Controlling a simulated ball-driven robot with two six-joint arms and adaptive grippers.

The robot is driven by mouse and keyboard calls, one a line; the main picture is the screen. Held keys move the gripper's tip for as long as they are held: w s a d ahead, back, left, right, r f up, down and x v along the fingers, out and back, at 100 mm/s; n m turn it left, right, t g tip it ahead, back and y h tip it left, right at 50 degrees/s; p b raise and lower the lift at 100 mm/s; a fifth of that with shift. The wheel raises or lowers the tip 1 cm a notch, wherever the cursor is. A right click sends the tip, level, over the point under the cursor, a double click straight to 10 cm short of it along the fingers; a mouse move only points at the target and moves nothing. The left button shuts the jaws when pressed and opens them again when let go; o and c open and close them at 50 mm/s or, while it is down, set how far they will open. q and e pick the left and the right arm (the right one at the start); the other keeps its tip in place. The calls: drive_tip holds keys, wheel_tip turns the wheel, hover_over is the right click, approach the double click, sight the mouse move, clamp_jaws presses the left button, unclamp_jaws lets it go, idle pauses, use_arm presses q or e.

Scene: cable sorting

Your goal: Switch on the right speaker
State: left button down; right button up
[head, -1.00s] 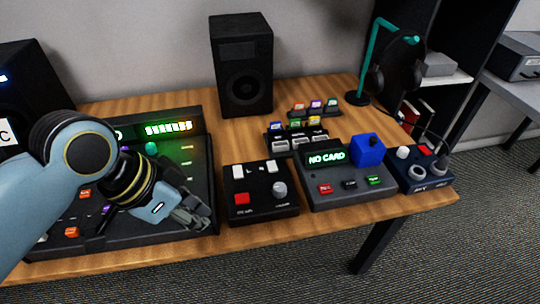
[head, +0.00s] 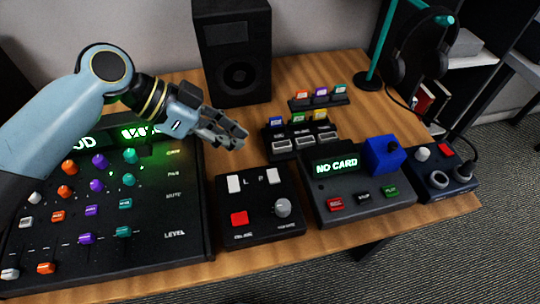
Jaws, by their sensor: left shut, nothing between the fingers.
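The right speaker (head: 234,60) is a black box standing upright at the back of the table, with a round cone low on its front and a dark panel above. Its panel shows no light. My left gripper (head: 236,138) is shut and empty, in the air in front of the speaker's lower part and above the small black control box (head: 260,222). That box has two white switches (head: 234,184) near the letters L and P, a red button (head: 239,218) and a grey knob (head: 283,207). My right gripper is not in view.
A mixer (head: 180,240) with coloured knobs fills the left front. A "NO CARD" device (head: 350,205) with a blue block sits to the right, with card racks (head: 300,144) behind it. A headphone stand (head: 368,82) and a small knob box (head: 440,190) are further right.

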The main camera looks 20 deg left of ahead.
use_arm(q)
hover_over(272, 181)
drive_tip(key=f, duration=0.6)
drive_tip(key=shift+w+a+f, duration=0.15)
drive_tip(key=shift+a+f, duration=0.05)
drive_tip(key=shift+a, duration=0.1)
drive_tip(key=f, duration=0.3)
drive_tip(key=shift+d+f, duration=0.25)
drive_tip(key=shift+f, duration=0.45)
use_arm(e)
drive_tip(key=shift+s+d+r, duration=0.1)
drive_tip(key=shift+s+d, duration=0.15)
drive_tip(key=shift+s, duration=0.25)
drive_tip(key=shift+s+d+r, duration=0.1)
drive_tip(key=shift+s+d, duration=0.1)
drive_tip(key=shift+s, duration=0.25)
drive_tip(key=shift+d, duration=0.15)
